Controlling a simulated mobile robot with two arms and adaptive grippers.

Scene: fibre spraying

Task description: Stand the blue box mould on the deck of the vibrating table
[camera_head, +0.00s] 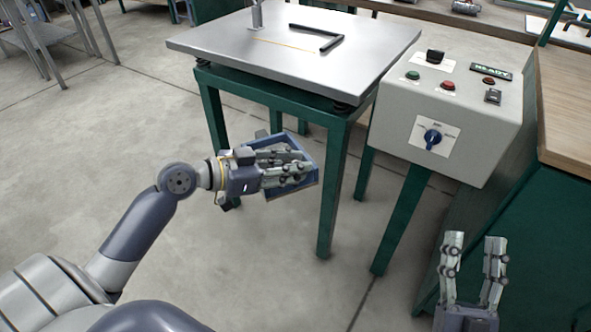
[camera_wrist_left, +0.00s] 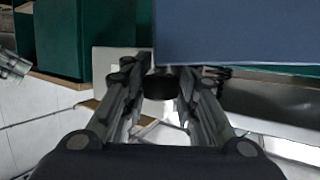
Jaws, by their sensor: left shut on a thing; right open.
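The blue box mould (camera_head: 295,190) is in my left gripper (camera_head: 300,168), which is shut on it. The mould is held in the air, beside the near legs of the vibrating table and lower than its deck (camera_head: 235,42). My gripper hides much of the mould. In the left wrist view a flat blue side of the mould (camera_wrist_left: 240,32) fills the upper right, beyond the fingers (camera_wrist_left: 160,85). My right gripper (camera_head: 473,243) is open and empty at the lower right, apart from everything.
A black angle stop (camera_head: 328,43) and a small upright metal post (camera_head: 256,15) are on the deck; its near part is bare. A grey control box (camera_head: 455,115) with knobs stands right of the table. A wooden-topped bench (camera_head: 566,110) is at the right edge.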

